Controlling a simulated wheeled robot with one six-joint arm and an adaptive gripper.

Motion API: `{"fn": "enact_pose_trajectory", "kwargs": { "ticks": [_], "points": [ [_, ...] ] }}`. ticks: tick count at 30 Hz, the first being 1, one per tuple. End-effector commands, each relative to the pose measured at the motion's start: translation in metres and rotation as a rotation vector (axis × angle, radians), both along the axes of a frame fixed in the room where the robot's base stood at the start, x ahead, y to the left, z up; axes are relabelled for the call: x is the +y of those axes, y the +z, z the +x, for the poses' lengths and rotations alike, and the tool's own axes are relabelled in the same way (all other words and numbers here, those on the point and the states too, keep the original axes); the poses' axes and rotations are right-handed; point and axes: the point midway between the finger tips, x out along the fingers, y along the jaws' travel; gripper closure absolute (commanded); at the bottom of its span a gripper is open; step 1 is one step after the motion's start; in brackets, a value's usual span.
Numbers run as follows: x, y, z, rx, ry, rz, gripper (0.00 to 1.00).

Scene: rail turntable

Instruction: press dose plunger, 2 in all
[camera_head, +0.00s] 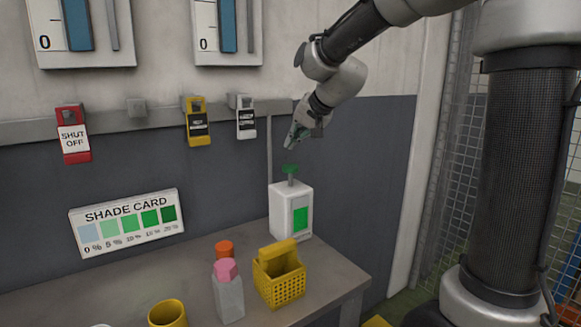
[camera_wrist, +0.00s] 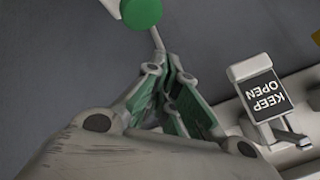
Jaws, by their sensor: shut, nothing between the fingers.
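The dose plunger is a green knob (camera_head: 290,169) on a thin stem, on top of a white dispenser bottle (camera_head: 280,209) with a green label at the bench's back. My gripper (camera_head: 290,145) is above the knob in the head view, pointing down with a small gap between them. The fingers are shut and empty. In the wrist view the green knob (camera_wrist: 142,14) is at the top edge, beyond the fingertips (camera_wrist: 172,60); its stem is partly in view.
A yellow basket (camera_head: 279,282), a grey bottle with a pink cap (camera_head: 228,297), an orange-capped item (camera_head: 224,248) and a yellow cup (camera_head: 168,314) stand on the bench (camera_head: 335,281). A wall rail (camera_head: 160,116) carries tags. A shade card (camera_head: 127,222) is on the left.

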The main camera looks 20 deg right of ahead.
Motion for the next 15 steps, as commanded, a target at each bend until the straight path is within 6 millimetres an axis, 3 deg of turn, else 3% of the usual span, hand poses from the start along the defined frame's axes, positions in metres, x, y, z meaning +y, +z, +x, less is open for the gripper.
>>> {"fn": "enact_pose_trajectory", "kwargs": {
  "ticks": [6, 15],
  "points": [
    [0.0, -0.024, 0.0, 0.001, 0.0, -0.001, 1.0],
    [-0.001, -0.035, 0.0, 0.001, -0.001, -0.001, 1.0]
  ]
}}
